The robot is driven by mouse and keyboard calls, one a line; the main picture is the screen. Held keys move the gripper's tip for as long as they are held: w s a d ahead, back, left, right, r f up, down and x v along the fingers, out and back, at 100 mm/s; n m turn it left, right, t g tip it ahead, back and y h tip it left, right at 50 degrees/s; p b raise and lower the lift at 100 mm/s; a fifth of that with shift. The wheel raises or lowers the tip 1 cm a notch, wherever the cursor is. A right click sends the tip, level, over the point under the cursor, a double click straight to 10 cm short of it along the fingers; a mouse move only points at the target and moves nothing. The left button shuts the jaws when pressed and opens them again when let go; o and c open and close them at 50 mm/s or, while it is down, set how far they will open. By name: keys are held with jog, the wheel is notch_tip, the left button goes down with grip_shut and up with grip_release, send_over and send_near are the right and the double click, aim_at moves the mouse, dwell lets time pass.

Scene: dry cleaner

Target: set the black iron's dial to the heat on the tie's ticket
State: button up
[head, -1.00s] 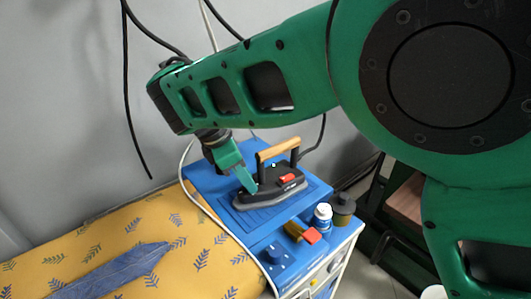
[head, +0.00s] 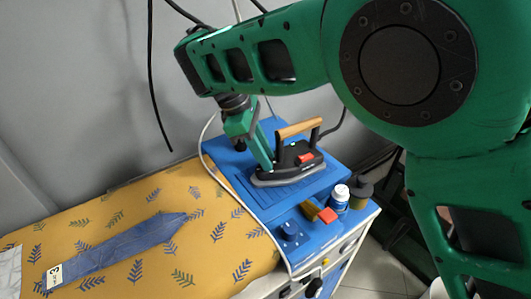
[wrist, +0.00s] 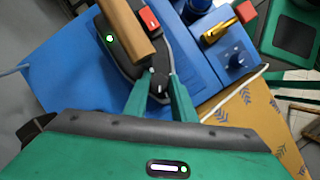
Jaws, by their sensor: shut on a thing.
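The black iron (head: 287,168) with a wooden handle (head: 300,128) and a red button rests on the blue top. My gripper (head: 268,168) reaches down to the iron's near-left end. In the wrist view, my gripper (wrist: 160,92) is shut on the iron's small black dial (wrist: 159,82), one finger on each side. A short white mark shows on the dial; the scale around it is too small to read. The blue tie (head: 125,245) lies flat on the yellow leaf-patterned board. Its white ticket (head: 54,277), at the lower left end, shows a black 3.
A blue knob (head: 290,231), an orange-red and brass piece (head: 320,213), a white-capped bottle (head: 340,197) and a dark pot (head: 359,193) stand right of and in front of the iron. A pale cloth (head: 10,270) lies at the board's left edge.

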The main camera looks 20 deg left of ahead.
jog(key=o, duration=1.1)
jog(key=shift+c, duration=0.2)
jog(key=shift+r, duration=0.1)
jog(key=w+v, duration=0.1)
jog(key=v, duration=0.9)
jog(key=shift+s+r, duration=0.3)
jog(key=shift+s, duration=0.1)
jog(key=shift+a, duration=0.15)
